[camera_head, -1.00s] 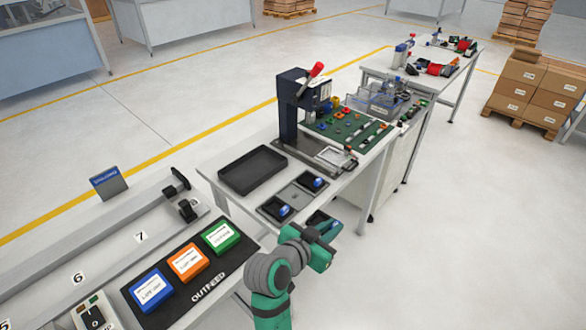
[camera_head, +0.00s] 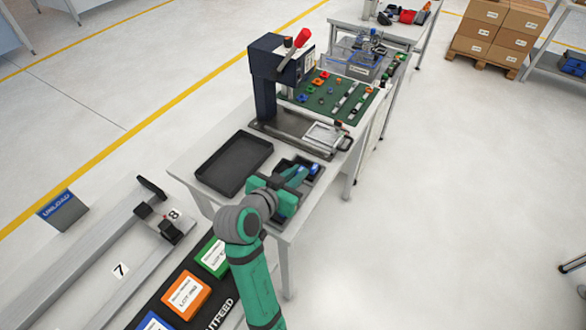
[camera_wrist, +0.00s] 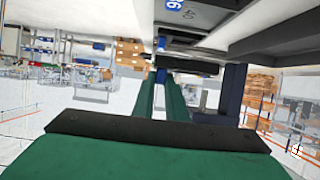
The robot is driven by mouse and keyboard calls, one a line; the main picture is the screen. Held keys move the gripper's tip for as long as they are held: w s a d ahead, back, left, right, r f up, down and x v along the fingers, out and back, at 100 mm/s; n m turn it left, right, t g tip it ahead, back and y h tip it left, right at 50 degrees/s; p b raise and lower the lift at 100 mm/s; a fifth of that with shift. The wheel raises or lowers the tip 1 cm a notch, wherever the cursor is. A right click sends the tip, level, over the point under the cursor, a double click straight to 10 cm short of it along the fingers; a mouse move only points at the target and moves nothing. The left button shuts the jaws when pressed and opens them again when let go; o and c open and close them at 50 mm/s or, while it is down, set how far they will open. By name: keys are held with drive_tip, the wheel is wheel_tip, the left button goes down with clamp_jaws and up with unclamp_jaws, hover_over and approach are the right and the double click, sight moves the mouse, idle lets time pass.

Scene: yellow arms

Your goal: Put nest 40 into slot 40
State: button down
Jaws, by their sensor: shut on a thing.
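My gripper (camera_head: 300,175) is over the dark two-pocket holder at the front end of the table, beside the black tray. In the wrist view its green fingers (camera_wrist: 161,88) are shut on a small blue grip (camera_wrist: 161,76), which appears to belong to a dark nest. I cannot read a number on it. Another blue-topped piece (camera_head: 315,169) shows just past the fingertips in the head view. My arm and fingers hide much of the holder (camera_head: 289,206), so I cannot tell which pocket is slot 40 or whether the held piece touches it.
An empty black tray (camera_head: 235,164) lies to the left. A dark press with a red handle (camera_head: 302,37) stands behind, with a metal fixture (camera_head: 325,134) at its base. Green and orange outfeed boxes (camera_head: 187,292) are at the lower left.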

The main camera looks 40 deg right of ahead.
drive_tip(key=shift+s+f, duration=0.2)
drive_tip(key=shift+f, duration=0.6)
drive_tip(key=shift+w+f, duration=0.15)
drive_tip(key=shift+f, duration=2.25)
drive_tip(key=shift+d, duration=0.1)
drive_tip(key=shift+f, duration=0.45)
drive_tip(key=c, duration=1.7)
unclamp_jaws()
